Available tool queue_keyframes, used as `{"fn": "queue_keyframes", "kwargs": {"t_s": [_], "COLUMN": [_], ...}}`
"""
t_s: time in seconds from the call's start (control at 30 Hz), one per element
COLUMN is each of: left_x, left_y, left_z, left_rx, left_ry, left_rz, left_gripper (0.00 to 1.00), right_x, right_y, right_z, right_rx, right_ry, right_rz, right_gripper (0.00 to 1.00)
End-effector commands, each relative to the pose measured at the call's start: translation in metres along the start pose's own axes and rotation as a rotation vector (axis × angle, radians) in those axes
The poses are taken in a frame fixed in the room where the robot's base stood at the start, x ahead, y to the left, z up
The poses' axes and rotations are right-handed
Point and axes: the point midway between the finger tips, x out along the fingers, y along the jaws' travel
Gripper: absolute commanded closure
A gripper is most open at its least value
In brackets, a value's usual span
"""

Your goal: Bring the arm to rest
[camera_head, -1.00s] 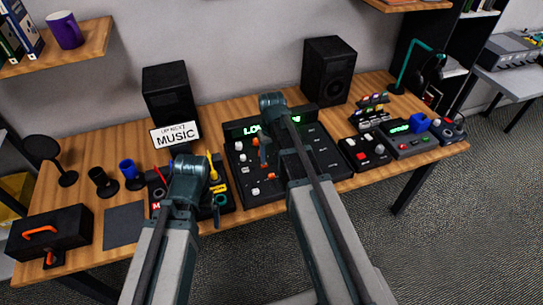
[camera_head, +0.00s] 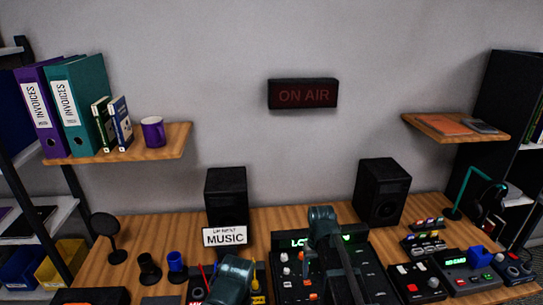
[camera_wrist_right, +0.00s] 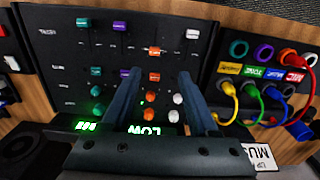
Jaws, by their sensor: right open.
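My right arm (camera_head: 325,225) reaches over the mixing console (camera_head: 285,292) in the head view. In the right wrist view my right gripper (camera_wrist_right: 160,78) is open and empty, its two fingers apart above the console (camera_wrist_right: 60,55) with its coloured knobs and lit green display. I cannot tell how high the fingers are above the panel. My left arm (camera_head: 235,275) shows at the bottom of the head view, in front of the cable panel; its gripper fingers do not show. Red, blue, yellow and green cable plugs (camera_wrist_right: 295,75) sit beside the console in the right wrist view.
Two black speakers (camera_head: 226,190) (camera_head: 382,192) stand at the back of the desk, with a MUSIC sign (camera_head: 224,237) by the left one. Control boxes (camera_head: 416,284) and a headphone stand (camera_head: 462,195) are at right. Shelves (camera_head: 172,140) and an ON AIR sign (camera_head: 303,94) are above.

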Motion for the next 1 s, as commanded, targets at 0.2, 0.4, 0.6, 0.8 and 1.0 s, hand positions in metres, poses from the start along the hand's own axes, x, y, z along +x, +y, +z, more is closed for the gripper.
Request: {"fn": "queue_keyframes", "kwargs": {"t_s": [0.2, 0.4, 0.6, 0.8, 1.0], "left_x": [0.0, 0.0, 0.0, 0.0, 0.0], "left_y": [0.0, 0.0, 0.0, 0.0, 0.0], "left_z": [0.0, 0.0, 0.0, 0.0, 0.0], "left_rx": [0.0, 0.0, 0.0, 0.0, 0.0], "left_ry": [0.0, 0.0, 0.0, 0.0, 0.0], "left_rz": [0.0, 0.0, 0.0, 0.0, 0.0], "left_gripper": [0.06, 0.06, 0.06, 0.06, 0.06], "right_x": [-0.001, -0.001, -0.002, -0.002, -0.002], "right_y": [-0.083, -0.126, -0.137, -0.138, -0.138], "right_z": [0.083, 0.142, 0.159, 0.158, 0.158], "right_rx": [-0.145, -0.247, -0.279, -0.278, -0.278], "right_ry": [-0.024, -0.036, -0.04, -0.04, -0.04], "right_rz": [0.043, 0.083, 0.098, 0.098, 0.098], "right_gripper": [0.4, 0.4, 0.4, 0.4, 0.4]}}
